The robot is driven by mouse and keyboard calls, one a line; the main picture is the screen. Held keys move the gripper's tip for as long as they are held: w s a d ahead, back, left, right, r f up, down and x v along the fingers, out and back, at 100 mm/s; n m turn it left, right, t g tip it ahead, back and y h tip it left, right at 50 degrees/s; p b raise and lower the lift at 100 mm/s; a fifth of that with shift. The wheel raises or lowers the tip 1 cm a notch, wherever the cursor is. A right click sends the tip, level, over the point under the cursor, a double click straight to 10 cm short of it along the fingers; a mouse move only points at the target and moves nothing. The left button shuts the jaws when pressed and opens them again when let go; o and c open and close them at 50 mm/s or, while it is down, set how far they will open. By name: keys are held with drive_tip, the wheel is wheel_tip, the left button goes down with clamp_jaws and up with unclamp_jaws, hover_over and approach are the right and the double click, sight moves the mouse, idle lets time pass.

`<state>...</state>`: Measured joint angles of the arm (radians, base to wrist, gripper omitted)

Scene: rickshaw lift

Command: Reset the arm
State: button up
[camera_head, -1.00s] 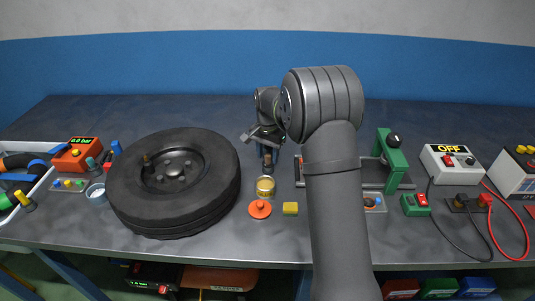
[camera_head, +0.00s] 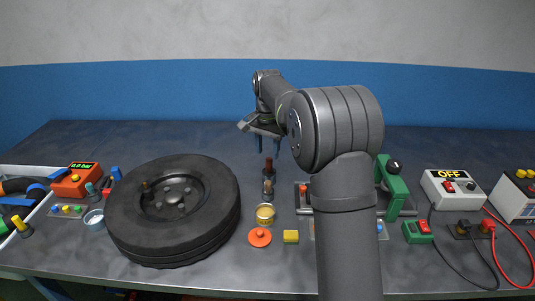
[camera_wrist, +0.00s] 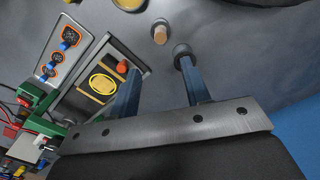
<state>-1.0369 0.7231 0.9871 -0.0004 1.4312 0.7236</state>
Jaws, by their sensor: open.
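A tan-topped peg (camera_wrist: 160,34) shows beyond the tips, and a dark round piece (camera_wrist: 182,49) shows by the right fingertip. My arm hides part of the middle bench.
A big black tyre (camera_head: 173,208) lies left of centre. A yellow tin (camera_head: 265,213), orange disc (camera_head: 260,237) and yellow block (camera_head: 291,236) lie in front. A green clamp (camera_head: 394,188) and white OFF box (camera_head: 453,187) stand at right. The back of the table is clear.

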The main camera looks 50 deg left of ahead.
sight(267, 183)
wheel_tip(267, 183, down, 13)
drive_tip(key=shift+r, duration=0.4)
idle(0.4)
drive_tip(key=shift+f, duration=0.1)
